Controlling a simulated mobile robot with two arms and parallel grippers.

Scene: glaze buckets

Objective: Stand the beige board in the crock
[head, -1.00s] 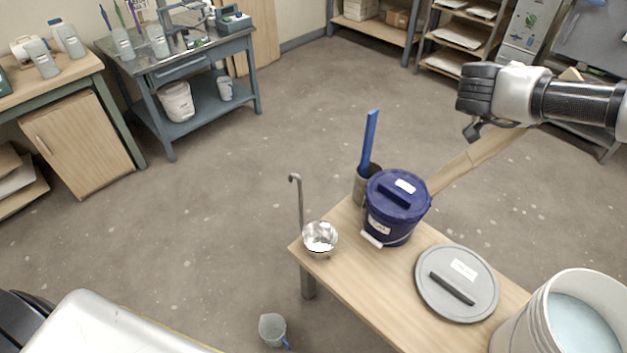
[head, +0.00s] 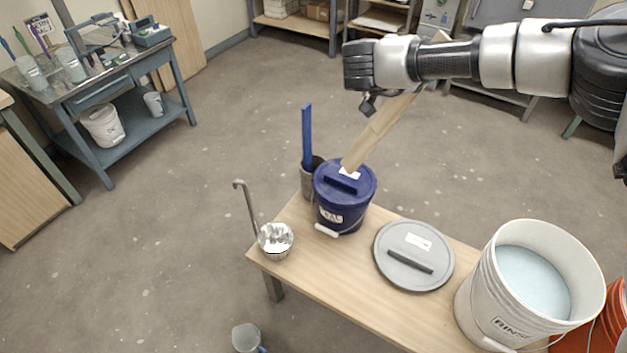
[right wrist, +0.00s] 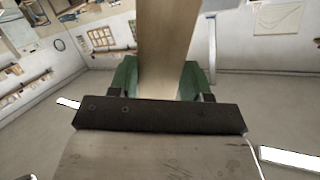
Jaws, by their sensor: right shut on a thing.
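The beige board (head: 385,128) is long and flat and slants down to the left. My right gripper (head: 366,82) is shut on it; in the right wrist view the board (right wrist: 165,45) passes between the green fingers (right wrist: 160,78). In the head view its lower end overlaps the far edge of the blue bucket's lid; I cannot tell whether they touch. The crock (head: 307,184) is a grey-brown cylinder at the table's far left, just left of the bucket and partly hidden by it. A blue stick (head: 307,135) stands upright in it. My left gripper is not in view.
The lidded blue bucket (head: 343,205) stands beside the crock. A steel ladle (head: 275,238), a grey lid (head: 413,255) and a white rinse bucket (head: 490,300) are on the wooden table (head: 345,270). A cup (head: 246,338) is below the table's left end.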

